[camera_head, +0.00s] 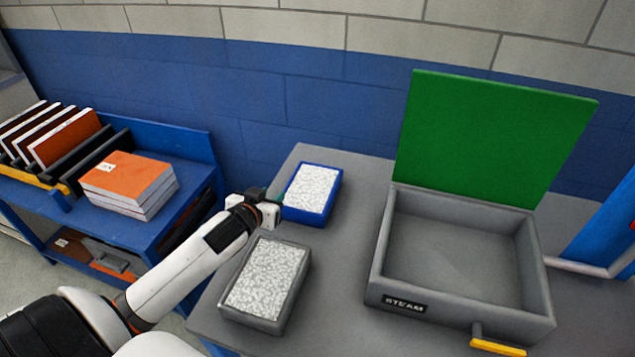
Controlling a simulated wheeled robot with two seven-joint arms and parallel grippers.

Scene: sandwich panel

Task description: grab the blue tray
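The blue tray (309,217) sits on the grey table near its back left edge, filled with white speckled material. My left arm comes in from the lower left, and its gripper (273,203) is at the tray's left side. The fingertips are close to the blue rim; whether they touch it or are around it cannot be told. The finger opening is too small and partly hidden to judge. My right gripper is not in view.
A grey tray (237,307) with similar white filling stands in front of the blue one. An open grey box (375,264) marked STEAM, with a raised green lid (490,135), is to the right. A blue shelf unit (120,222) with orange-topped panels (128,172) stands at left.

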